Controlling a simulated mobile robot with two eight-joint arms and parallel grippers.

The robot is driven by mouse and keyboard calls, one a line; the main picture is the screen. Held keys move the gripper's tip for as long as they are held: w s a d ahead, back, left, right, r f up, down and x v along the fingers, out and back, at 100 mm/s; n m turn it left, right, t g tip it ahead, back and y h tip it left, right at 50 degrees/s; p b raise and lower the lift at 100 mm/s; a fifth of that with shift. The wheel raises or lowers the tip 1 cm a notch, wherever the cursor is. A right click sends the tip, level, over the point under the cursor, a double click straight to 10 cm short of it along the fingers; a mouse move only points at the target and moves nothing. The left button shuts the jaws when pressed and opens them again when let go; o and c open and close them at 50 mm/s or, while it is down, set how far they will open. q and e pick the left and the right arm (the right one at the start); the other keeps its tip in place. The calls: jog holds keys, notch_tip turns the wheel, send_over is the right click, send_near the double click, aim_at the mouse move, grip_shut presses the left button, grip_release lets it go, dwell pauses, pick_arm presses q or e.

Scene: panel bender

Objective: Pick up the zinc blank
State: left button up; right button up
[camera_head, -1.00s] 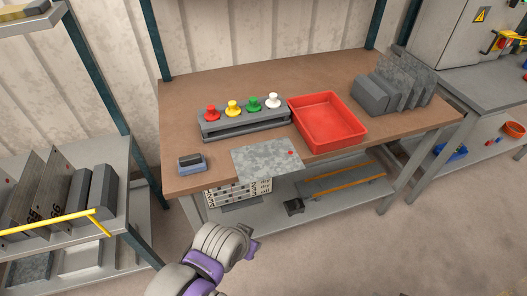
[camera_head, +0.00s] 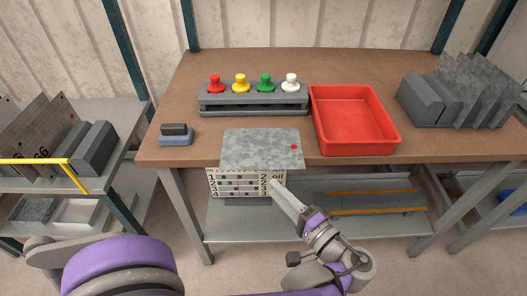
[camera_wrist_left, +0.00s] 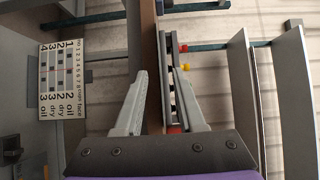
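The zinc blank (camera_head: 262,149), a mottled grey sheet with a small red dot near its right side, lies flat at the table's front edge and overhangs it. My left gripper (camera_head: 279,190) is in front of and just below the blank's near edge, toward its right half, apart from it as far as I can see. In the left wrist view the two fingers (camera_wrist_left: 163,98) stand wide apart with nothing held. I cannot clearly make out the blank between them there. My right gripper is not in view.
The brown table (camera_head: 370,70) carries a rack of coloured knobs (camera_head: 253,98), a red tray (camera_head: 355,120) right of the blank, a small blue-grey block (camera_head: 176,134) at left and upright plates (camera_head: 470,90) at right. A printed chart (camera_head: 240,184) hangs below the blank.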

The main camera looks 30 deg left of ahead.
aim_at(254, 169)
pick_arm(q)
jog(key=b+x, duration=0.1)
jog(key=x, duration=0.8)
jog(key=shift+a+f, duration=0.1)
jog(key=shift+a, duration=0.3)
grip_shut()
dwell(1.0)
